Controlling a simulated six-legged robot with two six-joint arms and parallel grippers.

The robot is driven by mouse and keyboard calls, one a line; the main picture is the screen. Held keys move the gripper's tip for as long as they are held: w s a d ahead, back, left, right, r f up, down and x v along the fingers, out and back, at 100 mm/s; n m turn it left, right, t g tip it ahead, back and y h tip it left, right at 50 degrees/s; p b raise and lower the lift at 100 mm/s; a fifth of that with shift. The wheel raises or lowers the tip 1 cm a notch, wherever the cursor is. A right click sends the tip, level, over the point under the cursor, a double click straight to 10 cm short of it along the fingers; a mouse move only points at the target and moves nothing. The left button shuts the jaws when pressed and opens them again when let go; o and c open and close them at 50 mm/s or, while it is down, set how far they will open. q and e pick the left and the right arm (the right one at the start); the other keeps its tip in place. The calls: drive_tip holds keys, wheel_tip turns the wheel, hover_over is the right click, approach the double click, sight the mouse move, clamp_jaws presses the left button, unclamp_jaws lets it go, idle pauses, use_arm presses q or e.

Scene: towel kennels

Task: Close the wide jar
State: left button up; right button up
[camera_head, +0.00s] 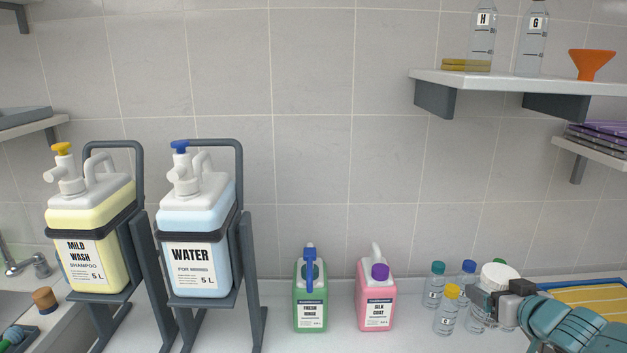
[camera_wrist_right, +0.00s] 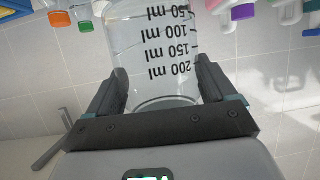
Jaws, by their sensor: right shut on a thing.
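My right gripper (camera_head: 492,298) comes in from the lower right in the head view. It is shut on a clear jar, which fills the middle of the right wrist view (camera_wrist_right: 155,50) between the two fingers and bears black volume marks. In the head view a broad white lid (camera_head: 498,274) shows at the top, just above my gripper. The gripper covers much of the jar there, and I cannot tell whether the lid is fully seated. The jar's mouth is outside the right wrist view. My left gripper is not in view.
Small bottles with teal (camera_head: 437,268), blue (camera_head: 468,266) and yellow (camera_head: 451,291) caps stand close to the left of my gripper. Green (camera_head: 310,295) and pink (camera_head: 376,300) jugs stand further left. A blue-rimmed tray (camera_head: 575,284) lies at right. A shelf (camera_head: 520,80) hangs above.

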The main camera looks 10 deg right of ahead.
drive_tip(key=w+a+f+n+y, duration=0.15)
drive_tip(key=a+f, duration=0.25)
drive_tip(key=a, duration=0.9)
drive_tip(key=a+f+n+y, duration=0.2)
drive_tip(key=a+f, duration=0.2)
drive_tip(key=a, duration=0.8)
drive_tip(key=s+a+f+m, duration=0.1)
drive_tip(key=s+a+f, duration=0.2)
drive_tip(key=f, duration=0.1)
drive_tip(key=d+h, duration=0.1)
drive_tip(key=d+m, duration=0.1)
drive_tip(key=d, duration=0.1)
drive_tip(key=d+f+m+h, duration=0.1)
drive_tip(key=shift+s+d+h, duration=0.25)
drive_tip(key=shift+s+h, duration=0.1)
